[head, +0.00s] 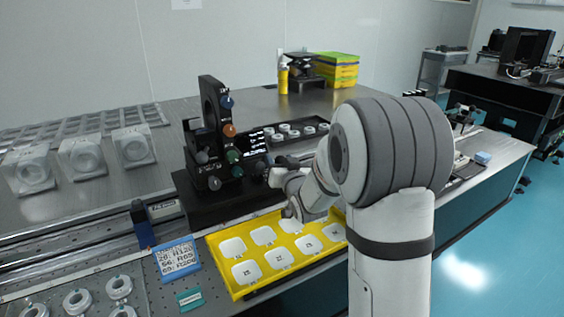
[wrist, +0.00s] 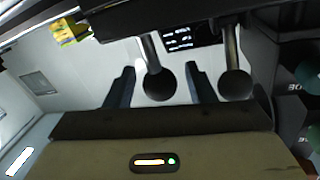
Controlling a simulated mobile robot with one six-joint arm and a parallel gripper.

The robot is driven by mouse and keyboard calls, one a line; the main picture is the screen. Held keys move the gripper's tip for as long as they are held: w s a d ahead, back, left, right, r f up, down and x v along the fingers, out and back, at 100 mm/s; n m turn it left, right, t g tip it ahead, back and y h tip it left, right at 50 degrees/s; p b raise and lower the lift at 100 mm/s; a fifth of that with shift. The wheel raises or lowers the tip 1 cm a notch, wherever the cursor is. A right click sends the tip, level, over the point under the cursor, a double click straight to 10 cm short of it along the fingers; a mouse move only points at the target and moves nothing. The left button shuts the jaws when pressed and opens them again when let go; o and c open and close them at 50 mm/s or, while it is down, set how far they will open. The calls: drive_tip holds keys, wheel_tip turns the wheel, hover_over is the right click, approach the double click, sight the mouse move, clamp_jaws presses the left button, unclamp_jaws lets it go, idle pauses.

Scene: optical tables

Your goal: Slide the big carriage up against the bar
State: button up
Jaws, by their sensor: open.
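The big carriage appears to be the tall black assembly (head: 212,130) with coloured knobs, standing on a black base (head: 205,205) over the rail. My gripper (head: 272,172) is at its right side, partly hidden by my arm. In the wrist view my gripper (wrist: 160,72) is open, with a dark ball-ended post (wrist: 160,84) between its two fingers. I cannot tell whether they touch it. A second ball-ended post (wrist: 235,82) stands right of the right finger. A dark blue upright block (head: 142,224) stands on the rail left of the carriage; I cannot tell whether it is the bar.
A yellow tray (head: 236,288) with white pieces lies in front of the carriage. A blue-framed label (head: 177,258) lies left of it. White ring mounts (head: 82,157) stand at the back left. A black tray (head: 290,134) lies behind. The rail (head: 70,247) is bare further left.

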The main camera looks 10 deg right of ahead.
clamp_jaws()
idle(0.5)
drive_tip(key=shift+s+a+f+b, duration=0.15)
drive_tip(key=shift+a+b, duration=0.25)
drive_tip(key=shift+b, duration=0.4)
drive_tip(key=shift+a, duration=0.25)
